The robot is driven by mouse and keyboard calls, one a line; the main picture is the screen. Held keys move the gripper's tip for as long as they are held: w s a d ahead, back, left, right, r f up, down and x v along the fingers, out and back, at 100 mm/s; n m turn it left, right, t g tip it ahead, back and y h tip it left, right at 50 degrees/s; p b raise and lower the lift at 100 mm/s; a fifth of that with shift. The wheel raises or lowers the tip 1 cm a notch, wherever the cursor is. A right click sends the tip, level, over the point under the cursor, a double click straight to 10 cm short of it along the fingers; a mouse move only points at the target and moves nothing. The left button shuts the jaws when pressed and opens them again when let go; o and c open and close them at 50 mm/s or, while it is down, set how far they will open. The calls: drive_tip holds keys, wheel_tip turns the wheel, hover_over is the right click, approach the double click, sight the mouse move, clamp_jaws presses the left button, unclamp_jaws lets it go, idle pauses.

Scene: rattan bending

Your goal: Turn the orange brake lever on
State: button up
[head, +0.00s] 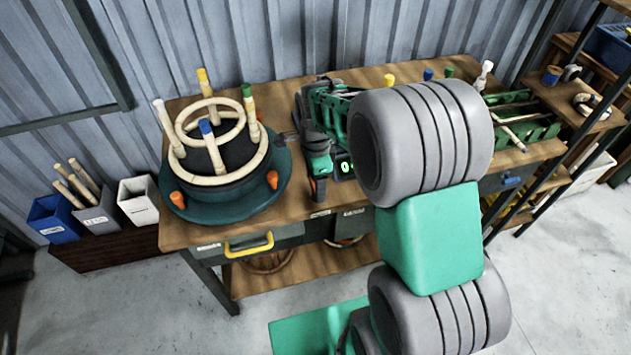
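A round dark green turntable (215,210) stands on the left of the wooden bench, with a rattan-ringed form on it. Orange handles stick up at its rim, one at the front left (177,199) and one at the right (272,179). They look alike at this size, and I cannot tell which is the brake lever or how it is set. My large grey and green arm rises in front of the bench.
Pegs with yellow, blue, green and white tops stand up from the form. A green rack (525,128) lies at the bench's right. Bins (98,218) stand at the left. My arm hides the bench's middle.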

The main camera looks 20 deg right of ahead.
idle(0.5)
drive_tip(key=o, duration=1.4)
wheel_tip(320, 180, up, 8)
drive_tip(key=shift+f+b, duration=0.1)
drive_tip(key=shift+b, duration=0.2)
